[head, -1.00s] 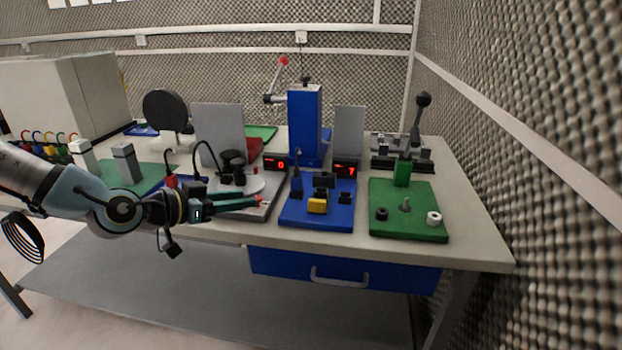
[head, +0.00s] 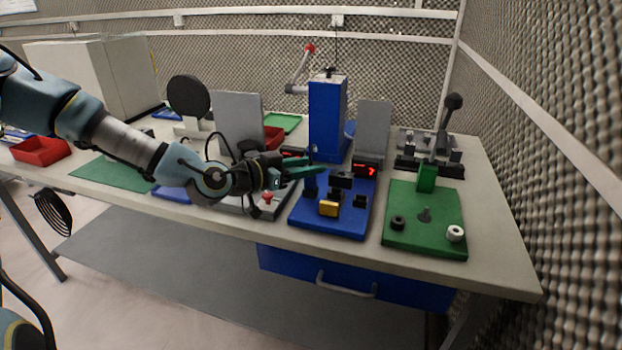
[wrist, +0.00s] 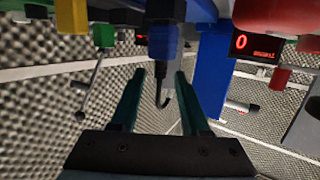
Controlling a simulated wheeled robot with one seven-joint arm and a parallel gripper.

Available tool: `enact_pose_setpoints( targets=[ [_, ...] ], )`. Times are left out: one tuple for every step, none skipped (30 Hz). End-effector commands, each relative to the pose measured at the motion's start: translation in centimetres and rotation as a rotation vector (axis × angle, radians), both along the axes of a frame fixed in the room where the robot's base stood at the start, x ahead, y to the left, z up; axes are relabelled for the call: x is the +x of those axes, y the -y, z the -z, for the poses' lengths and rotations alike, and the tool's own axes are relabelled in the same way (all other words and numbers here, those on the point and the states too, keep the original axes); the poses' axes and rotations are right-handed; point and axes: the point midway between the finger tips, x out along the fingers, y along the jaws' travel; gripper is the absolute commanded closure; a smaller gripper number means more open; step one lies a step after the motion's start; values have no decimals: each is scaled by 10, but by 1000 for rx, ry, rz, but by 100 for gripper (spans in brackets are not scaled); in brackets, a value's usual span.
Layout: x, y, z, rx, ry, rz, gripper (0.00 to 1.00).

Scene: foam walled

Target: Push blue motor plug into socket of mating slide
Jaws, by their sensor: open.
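The blue motor plug (head: 310,188) stands at the left of the blue base board (head: 345,226) in the head view. A black block (head: 342,180) stands to its right on the same board; I cannot make out which part is the slide's socket. My gripper (head: 318,165) is open, its teal fingers reaching in from the left just above the plug. In the wrist view the blue plug (wrist: 163,45) with its thin dark cable lies beyond and between the open fingertips (wrist: 160,74). I see no contact with it.
A yellow block (head: 329,208) stands at the board's front. A green board (head: 425,240) with pegs lies to the right. A blue press column (head: 327,118) and grey panel (head: 374,128) stand behind.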

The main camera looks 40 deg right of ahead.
Motion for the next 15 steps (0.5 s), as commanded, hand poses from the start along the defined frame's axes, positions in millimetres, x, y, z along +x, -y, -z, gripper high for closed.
enact_pose_setpoints(
  targets=[
    [-2,8,-2,0,-4,1,54],
    [-2,12,-1,-1,-5,1,54],
    [-2,17,1,0,-5,2,54],
    [-2,21,2,0,-5,1,54],
    [-2,25,3,-1,-4,1,54],
    [-2,30,5,-1,-2,2,54],
    [-2,33,6,-1,-2,2,54],
    [-2,35,7,-1,-2,2,54],
    [-2,37,8,0,-1,1,54],
    [-1,38,8,0,-1,1,54],
    [-1,39,9,0,0,1,54],
    [-1,39,10,0,0,1,54],
    [-1,40,10,0,0,1,54],
    [-1,39,10,0,0,1,54],
    [-1,39,10,0,0,1,54]
  ],
)
